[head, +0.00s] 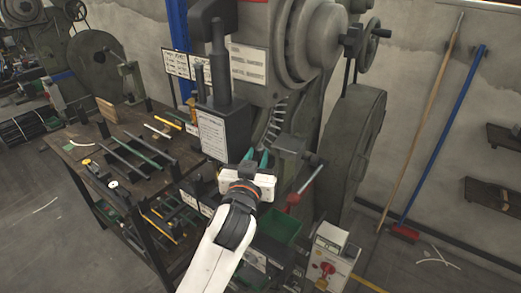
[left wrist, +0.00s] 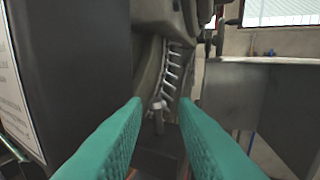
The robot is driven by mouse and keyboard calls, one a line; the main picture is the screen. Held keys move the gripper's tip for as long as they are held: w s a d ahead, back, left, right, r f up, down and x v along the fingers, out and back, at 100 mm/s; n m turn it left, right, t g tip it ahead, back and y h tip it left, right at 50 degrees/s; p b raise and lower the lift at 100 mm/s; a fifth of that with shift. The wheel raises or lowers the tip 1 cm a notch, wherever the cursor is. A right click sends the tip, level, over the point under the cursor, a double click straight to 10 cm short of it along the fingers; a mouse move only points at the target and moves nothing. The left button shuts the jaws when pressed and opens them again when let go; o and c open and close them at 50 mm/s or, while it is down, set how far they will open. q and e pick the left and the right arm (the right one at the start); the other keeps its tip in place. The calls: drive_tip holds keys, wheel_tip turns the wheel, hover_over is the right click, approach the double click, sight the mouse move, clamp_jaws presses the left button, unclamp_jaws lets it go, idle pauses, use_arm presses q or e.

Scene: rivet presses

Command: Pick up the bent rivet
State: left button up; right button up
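Several silvery rivets (left wrist: 172,68) sit in a row along a curved dark track on the press in the left wrist view. They also show as a pale row in the head view (head: 276,120). A single pale rivet-like piece (left wrist: 158,112) stands lower, between my fingertips in the picture and apart from both fingers. I cannot tell whether it is the bent one. My left gripper (left wrist: 161,104) is open and empty, its teal fingers pointing at the track. In the head view my left gripper (head: 257,162) is in front of the press. My right gripper is not in view.
The dark press housing (left wrist: 65,70) is close on the left. A large grey press (head: 300,50) stands behind. A workbench (head: 120,175) with rails and tools is at left. A green bin (head: 280,228) and a control box (head: 330,255) are below. A blue broom (head: 440,140) leans on the wall.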

sight(260, 147)
use_arm(q)
drive_tip(key=p+x, duration=0.1)
drive_tip(key=x, duration=0.2)
drive_tip(key=shift+w+a, duration=0.15)
drive_tip(key=shift+w, duration=0.2)
drive_tip(key=shift+w+f, duration=0.2)
drive_tip(key=shift+w, duration=0.25)
drive_tip(key=shift+s, duration=0.1)
clamp_jaws()
